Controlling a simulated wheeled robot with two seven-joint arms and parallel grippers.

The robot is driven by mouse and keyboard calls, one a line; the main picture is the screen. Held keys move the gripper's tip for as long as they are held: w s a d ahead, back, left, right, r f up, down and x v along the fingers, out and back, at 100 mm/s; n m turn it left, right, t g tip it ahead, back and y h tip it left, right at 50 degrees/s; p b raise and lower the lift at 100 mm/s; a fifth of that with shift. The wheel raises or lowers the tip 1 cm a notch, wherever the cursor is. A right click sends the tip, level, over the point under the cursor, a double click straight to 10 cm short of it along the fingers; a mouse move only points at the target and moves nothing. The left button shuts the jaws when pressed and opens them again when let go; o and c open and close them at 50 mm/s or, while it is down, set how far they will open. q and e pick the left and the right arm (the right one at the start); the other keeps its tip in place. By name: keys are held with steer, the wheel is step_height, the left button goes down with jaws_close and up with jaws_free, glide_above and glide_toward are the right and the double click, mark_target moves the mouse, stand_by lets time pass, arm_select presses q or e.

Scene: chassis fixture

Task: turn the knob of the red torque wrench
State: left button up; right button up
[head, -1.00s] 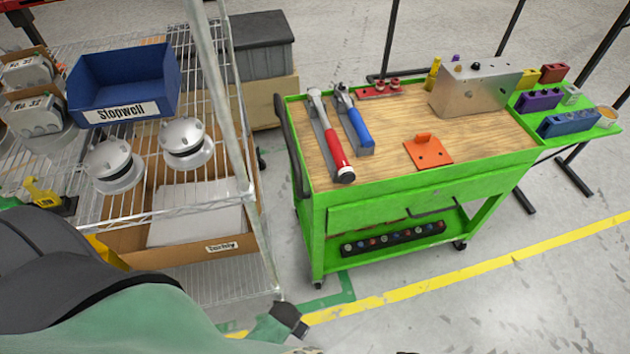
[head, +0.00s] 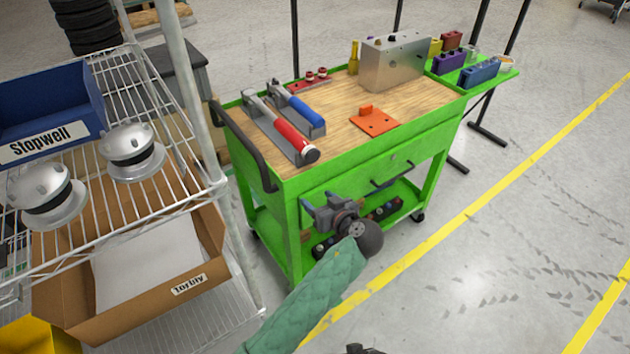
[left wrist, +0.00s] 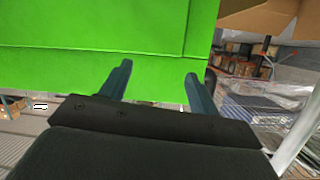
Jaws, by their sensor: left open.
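The red torque wrench (head: 290,135) lies in a grey holder on the wooden top of the green cart, its red handle end toward the front left corner. Its knob (head: 308,154) is at the near end of the handle. My left gripper (head: 318,208) is in front of the cart's front face, below the top and apart from the wrench. In the left wrist view its two fingers (left wrist: 157,84) are spread with nothing between them, facing the green cart panel (left wrist: 100,40). The wrench does not show in that view.
A blue-handled wrench (head: 298,110) lies beside the red one. An orange bracket (head: 375,122) and a metal box (head: 394,62) are on the cart top. The cart's black push handle (head: 240,145) is at its left end. A wire shelf (head: 215,188) stands left.

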mark_target(315, 158)
arm_select(q)
steer(key=d+r+n+t+y+b, duration=0.2)
steer(key=d+r+n+y, duration=0.1)
steer(key=r, duration=0.6)
steer(key=p+x, duration=0.1)
steer(key=x, duration=0.2)
steer(key=p+x, duration=0.1)
steer(key=x, duration=0.2)
steer(key=shift+w+r, duration=0.2)
steer(key=shift+w, duration=0.3)
steer(key=shift+w+a+f, duration=0.1)
steer(key=shift+w+a, duration=0.15)
steer(key=shift+w, duration=0.2)
arm_select(e)
step_height(315, 158, up, 9)
steer(key=shift+s+a, duration=0.25)
steer(key=shift+a, duration=0.15)
steer(key=shift+f, duration=0.1)
